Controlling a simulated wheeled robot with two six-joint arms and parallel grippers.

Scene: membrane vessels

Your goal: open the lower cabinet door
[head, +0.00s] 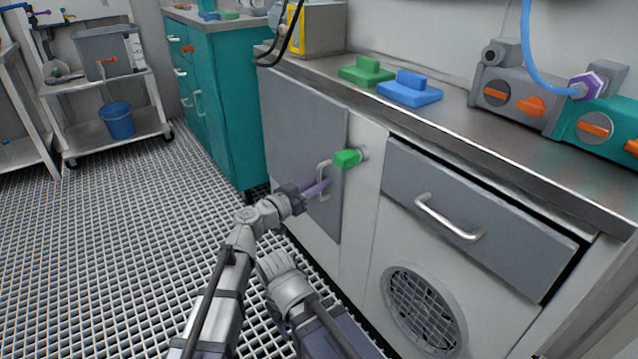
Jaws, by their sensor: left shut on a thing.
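The grey cabinet door (300,120) is in the left middle of the head view, set in the pale front of the counter. It looks flush with the front, with no clear gap at its edges. A vertical metal handle (325,168) is near its right edge. My left gripper (319,188) is at this handle, its purple-grey fingers shut on it. A green latch block (347,158) sits on the pale post just right of the handle. Part of the handle is hidden by the fingers. My right gripper is not visible.
To the right is a grey drawer (470,215) with a bar handle, above a round vent (424,308). Green (366,72) and blue (409,89) blocks lie on the steel counter. A teal cabinet (225,110) stands left of the door. The grated floor (110,230) at left is clear.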

